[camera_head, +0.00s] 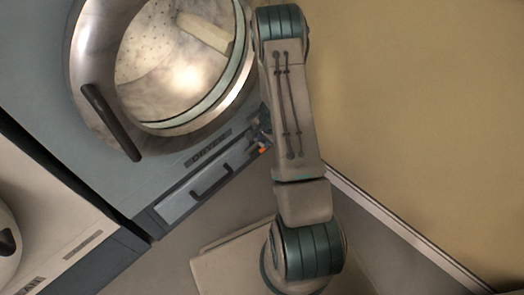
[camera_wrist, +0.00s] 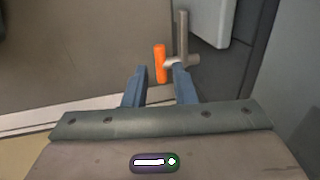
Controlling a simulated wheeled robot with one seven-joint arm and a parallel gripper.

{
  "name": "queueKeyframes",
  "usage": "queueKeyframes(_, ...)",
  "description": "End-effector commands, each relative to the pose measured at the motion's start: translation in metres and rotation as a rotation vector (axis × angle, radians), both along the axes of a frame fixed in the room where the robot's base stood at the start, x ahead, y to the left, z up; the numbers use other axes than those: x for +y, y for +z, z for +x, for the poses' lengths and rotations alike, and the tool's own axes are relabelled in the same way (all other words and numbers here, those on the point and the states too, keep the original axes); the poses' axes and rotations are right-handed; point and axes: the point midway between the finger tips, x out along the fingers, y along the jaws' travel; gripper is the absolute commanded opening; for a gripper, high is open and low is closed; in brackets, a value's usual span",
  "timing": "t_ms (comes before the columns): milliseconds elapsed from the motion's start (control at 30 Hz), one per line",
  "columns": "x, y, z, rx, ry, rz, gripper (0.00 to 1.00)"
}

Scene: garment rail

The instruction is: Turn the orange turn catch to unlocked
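The orange turn catch (camera_wrist: 160,63) shows in the wrist view as a short upright orange bar on a grey metal fitting (camera_wrist: 183,40). My gripper (camera_wrist: 159,78) is open, its two blue-grey fingers apart. The orange bar is just ahead of the fingertips, in line with the gap between them. The right fingertip overlaps the grey fitting in the picture; I cannot tell whether they touch. In the head view only a small orange bit of the catch (camera_head: 262,150) shows beside my arm, which hides much of that area.
A dryer with an open round drum (camera_head: 170,70) and a door with a dark handle (camera_head: 110,122) stands at upper left. Below it is a drawer panel with a black handle (camera_head: 212,181). Another machine (camera_head: 40,225) is at lower left. A beige wall (camera_head: 430,110) is at right.

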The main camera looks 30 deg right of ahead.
Motion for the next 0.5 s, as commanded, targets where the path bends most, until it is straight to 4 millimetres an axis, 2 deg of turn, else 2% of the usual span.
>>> queueKeyframes(33,0.001,-0.017,0.001,0.001,-0.001,0.001,0.24)
queueKeyframes(200,0.001,-0.045,0.007,0.001,-0.003,-0.001,0.24)
queueKeyframes(333,0.001,-0.058,0.01,0.001,-0.004,-0.001,0.24)
queueKeyframes(500,0.001,-0.064,0.011,0.0,-0.004,-0.001,0.24)
